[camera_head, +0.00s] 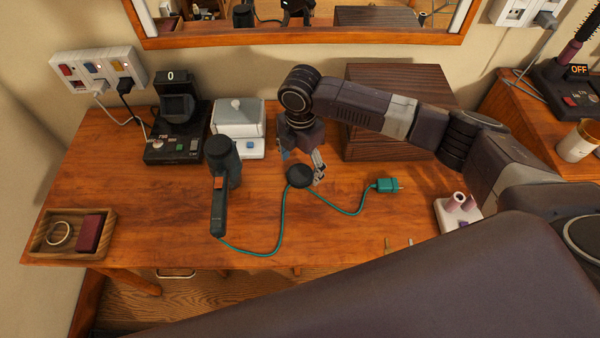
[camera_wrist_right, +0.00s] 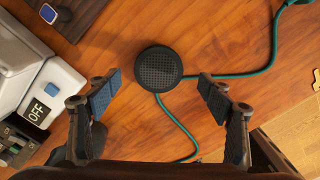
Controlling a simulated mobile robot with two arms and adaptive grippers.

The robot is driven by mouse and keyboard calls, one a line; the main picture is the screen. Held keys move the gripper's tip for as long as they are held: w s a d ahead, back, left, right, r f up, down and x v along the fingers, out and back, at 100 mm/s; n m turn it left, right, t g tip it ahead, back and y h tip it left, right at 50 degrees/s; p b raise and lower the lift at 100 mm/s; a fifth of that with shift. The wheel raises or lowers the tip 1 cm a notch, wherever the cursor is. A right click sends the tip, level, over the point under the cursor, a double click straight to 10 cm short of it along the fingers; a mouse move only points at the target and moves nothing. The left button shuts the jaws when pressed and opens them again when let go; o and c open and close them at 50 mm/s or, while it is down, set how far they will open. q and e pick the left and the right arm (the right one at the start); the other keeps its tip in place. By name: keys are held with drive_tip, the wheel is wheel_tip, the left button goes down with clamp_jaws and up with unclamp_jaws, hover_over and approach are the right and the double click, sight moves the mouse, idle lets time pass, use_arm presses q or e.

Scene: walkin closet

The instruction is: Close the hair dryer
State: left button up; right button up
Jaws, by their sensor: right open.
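My right gripper (camera_head: 302,163) points down just above and behind this piece. Its blue-padded fingers (camera_wrist_right: 159,82) are apart, with nothing held. My left gripper is not in view.
A white box with an OFF label (camera_head: 238,125) and a black device (camera_head: 178,135) stand left of my right gripper. A dark wooden box (camera_head: 395,85) is behind my arm. A small tray (camera_head: 45,245) sits at the left corner. The front middle is mostly clear.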

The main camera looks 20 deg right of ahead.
sight(300, 174)
drive_tip(key=shift+w+f, duration=0.1)
drive_tip(key=shift+f, duration=1.45)
drive_tip(key=c, duration=0.9)
